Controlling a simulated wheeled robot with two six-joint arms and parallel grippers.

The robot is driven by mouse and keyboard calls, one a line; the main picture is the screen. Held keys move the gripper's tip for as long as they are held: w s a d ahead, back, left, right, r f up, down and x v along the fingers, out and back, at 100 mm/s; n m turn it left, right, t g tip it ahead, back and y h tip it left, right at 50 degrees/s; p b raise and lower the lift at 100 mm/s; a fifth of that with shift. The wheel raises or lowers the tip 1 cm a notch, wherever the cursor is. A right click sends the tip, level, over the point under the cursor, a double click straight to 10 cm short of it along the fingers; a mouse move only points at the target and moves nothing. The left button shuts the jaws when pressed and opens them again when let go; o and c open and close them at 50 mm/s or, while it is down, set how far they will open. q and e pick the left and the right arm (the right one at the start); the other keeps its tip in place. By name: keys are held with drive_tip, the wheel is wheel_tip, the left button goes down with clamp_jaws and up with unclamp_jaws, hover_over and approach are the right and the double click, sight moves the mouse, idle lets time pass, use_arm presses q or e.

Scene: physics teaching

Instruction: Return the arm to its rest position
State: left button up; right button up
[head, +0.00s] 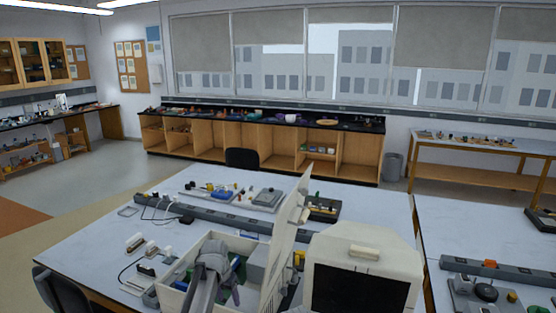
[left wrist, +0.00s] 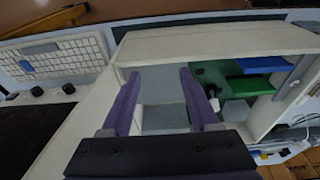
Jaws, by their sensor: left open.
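My left gripper (left wrist: 160,74) shows two purple fingers spread apart in the left wrist view, with nothing between them. It is above the open white case (left wrist: 215,42), which holds a green board (left wrist: 212,72), blue and green blocks and a grey part. In the head view my left arm and gripper (head: 214,270) are over the same case (head: 174,298), at the near edge of the table. My right gripper is in neither view.
A white panel (head: 285,240) stands tilted beside the case, and a white monitor (head: 363,250) is right of it. A keyboard (left wrist: 70,52) shows in the left wrist view. A grey power strip (head: 225,218) crosses the table. Small parts lie left of the case.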

use_arm(q)
drive_tip(key=s+d+f+b, duration=0.3)
drive_tip(key=s+f+b, duration=0.1)
drive_tip(key=s, duration=0.5)
drive_tip(key=s+d+f+g+y+b, duration=0.1)
drive_tip(key=s+d+f+b, duration=0.2)
drive_tip(key=s, duration=0.6)
drive_tip(key=s+d+f+g+y+b, duration=0.1)
drive_tip(key=s+d+f+b, duration=0.3)
drive_tip(key=s+f+b, duration=0.3)
wheel_tip(320, 180, down, 2)
drive_tip(key=shift+s, duration=0.9)
drive_tip(key=shift+d, duration=0.1)
